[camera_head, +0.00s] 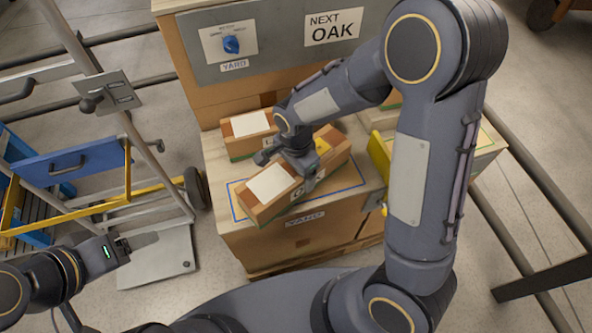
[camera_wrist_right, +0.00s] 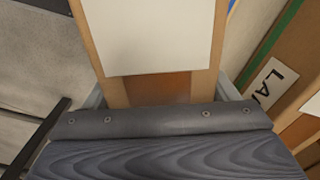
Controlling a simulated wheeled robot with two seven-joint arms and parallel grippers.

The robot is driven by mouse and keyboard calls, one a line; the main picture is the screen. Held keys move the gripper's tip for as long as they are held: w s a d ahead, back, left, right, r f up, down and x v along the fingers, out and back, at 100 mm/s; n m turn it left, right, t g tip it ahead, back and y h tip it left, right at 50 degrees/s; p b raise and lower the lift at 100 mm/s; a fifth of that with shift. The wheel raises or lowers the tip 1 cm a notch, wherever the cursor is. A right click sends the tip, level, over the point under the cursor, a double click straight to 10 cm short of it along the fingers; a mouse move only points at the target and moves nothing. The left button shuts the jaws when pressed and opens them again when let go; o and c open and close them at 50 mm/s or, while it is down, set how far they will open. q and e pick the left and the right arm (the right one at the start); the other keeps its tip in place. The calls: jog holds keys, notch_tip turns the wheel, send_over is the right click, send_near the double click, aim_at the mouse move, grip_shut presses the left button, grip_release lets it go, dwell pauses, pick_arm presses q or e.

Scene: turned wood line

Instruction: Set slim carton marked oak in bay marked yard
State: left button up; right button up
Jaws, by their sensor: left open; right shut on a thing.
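My right gripper (camera_head: 301,174) is shut across a slim wooden-brown carton (camera_head: 256,211) with a blank white label on top. A side marking on this carton is mostly covered by the gripper. The carton lies at a slant above or on the blue-outlined bay (camera_head: 237,199), whose front plate (camera_head: 305,218) reads YARD; I cannot tell whether it touches the surface. In the right wrist view the carton (camera_wrist_right: 150,88) runs between the fingers. My left gripper (camera_head: 122,249) is open and empty at the lower left, away from the bench.
A second white-labelled carton (camera_head: 247,124) lies just behind; its side marking starts with LA in the wrist view (camera_wrist_right: 275,84). A panel (camera_head: 275,62) behind has a blue knob and a NEXT OAK sign (camera_head: 332,28). A yellow part (camera_head: 379,155) stands at right. A trolley (camera_head: 80,160) stands left.

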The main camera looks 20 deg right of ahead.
jog(key=o, duration=1.2)
jog(key=shift+o, duration=0.2)
jog(key=shift+r, duration=0.15)
notch_tip(320, 180, up, 10)
jog(key=p, duration=0.2)
jog(key=shift+r+p, duration=0.25)
jog(key=shift+p, duration=0.1)
jog(key=shift+r, duration=0.75)
jog(key=s+d+r+n+t+y, duration=0.2)
jog(key=s+d+r+n, duration=0.1)
jog(key=s, duration=0.5)
jog(key=s+d+r+n+t+y, duration=0.1)
jog(key=s+d+r+n+t, duration=0.2)
jog(key=s+n, duration=0.5)
jog(key=shift+s+d+r+n+t+y, duration=0.35)
jog(key=shift+d+r, duration=0.3)
jog(key=shift+d, duration=0.45)
